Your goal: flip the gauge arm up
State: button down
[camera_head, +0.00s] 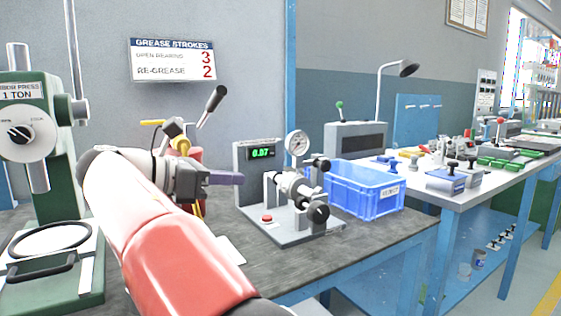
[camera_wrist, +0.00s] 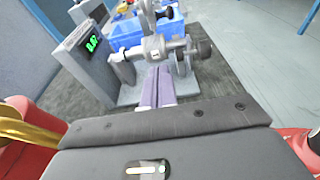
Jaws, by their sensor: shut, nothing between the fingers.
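The gauge bench fixture (camera_head: 290,225) stands on the dark bench in the head view, with a grey readout panel (camera_head: 247,155) showing green digits. A round dial gauge (camera_head: 297,143) sits at its top, above a horizontal metal shaft with black knobs (camera_head: 318,212). I cannot tell which piece is the hinged gauge arm. My gripper (camera_head: 238,179) has purple fingers, shut and empty, just left of the fixture in the head view. In the wrist view, the fingers (camera_wrist: 155,88) point at the metal shaft (camera_wrist: 152,48); whether they touch it is unclear. The readout panel (camera_wrist: 80,60) is at left.
A blue crate (camera_head: 363,190) stands right behind the fixture. A green press (camera_head: 40,150) is at far left. A red button (camera_head: 266,218) is on the fixture's base. Bare bench lies in front of the crate.

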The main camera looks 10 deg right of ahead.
aim_at(298, 163)
jog(key=shift+d, duration=0.1)
jog(key=b+x, duration=0.2)
jog(key=x, duration=0.7)
jog(key=shift+f, duration=0.1)
jog(key=shift+w+d+r, duration=0.2)
jog(key=shift+d+r, duration=0.4)
jog(key=shift+r, duration=0.35)
jog(key=shift+w+d+r, duration=0.25)
jog(key=shift+d+r, duration=0.35)
jog(key=shift+r, duration=0.3)
jog(key=shift+p, duration=0.3)
